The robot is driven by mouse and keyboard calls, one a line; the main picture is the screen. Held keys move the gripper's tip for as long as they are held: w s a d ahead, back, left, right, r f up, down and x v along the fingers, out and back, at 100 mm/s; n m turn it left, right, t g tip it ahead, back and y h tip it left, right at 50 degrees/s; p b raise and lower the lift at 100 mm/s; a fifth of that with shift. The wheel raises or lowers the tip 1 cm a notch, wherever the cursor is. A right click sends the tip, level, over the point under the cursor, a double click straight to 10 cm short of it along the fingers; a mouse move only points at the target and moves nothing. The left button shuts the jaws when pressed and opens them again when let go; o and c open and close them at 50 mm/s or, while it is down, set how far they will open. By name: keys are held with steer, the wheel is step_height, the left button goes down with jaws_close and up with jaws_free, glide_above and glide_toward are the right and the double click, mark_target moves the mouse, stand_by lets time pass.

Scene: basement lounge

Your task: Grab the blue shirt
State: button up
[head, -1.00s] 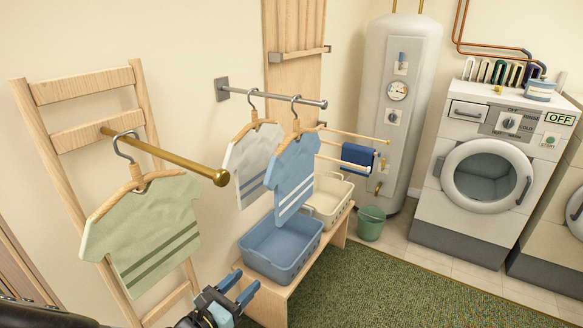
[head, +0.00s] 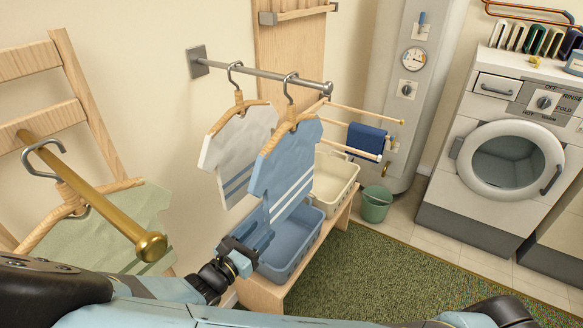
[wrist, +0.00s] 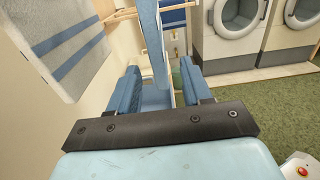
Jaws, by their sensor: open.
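The blue shirt (head: 283,168) with white stripes hangs on a wooden hanger from the grey wall rail (head: 270,78). In the wrist view the blue shirt (wrist: 151,50) shows edge-on, ahead of and between my open fingers. My gripper (head: 258,235) is open at the shirt's lower left edge in the head view; it also shows in the wrist view (wrist: 163,82). Whether the fingers touch the cloth I cannot tell. A whitish-grey shirt (head: 235,150) with blue stripes hangs just left of the blue one.
A blue basket (head: 293,243) and a cream basket (head: 333,182) stand on a wooden bench below. A green shirt (head: 100,228) hangs from a brass rod (head: 95,200) at left. A blue towel (head: 366,141) hangs on wooden rods at right.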

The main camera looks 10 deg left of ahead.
mark_target(279, 211)
steer(key=x, duration=0.9)
steer(key=shift+w+f, duration=0.15)
steer(key=shift+w, duration=0.25)
jaws_close()
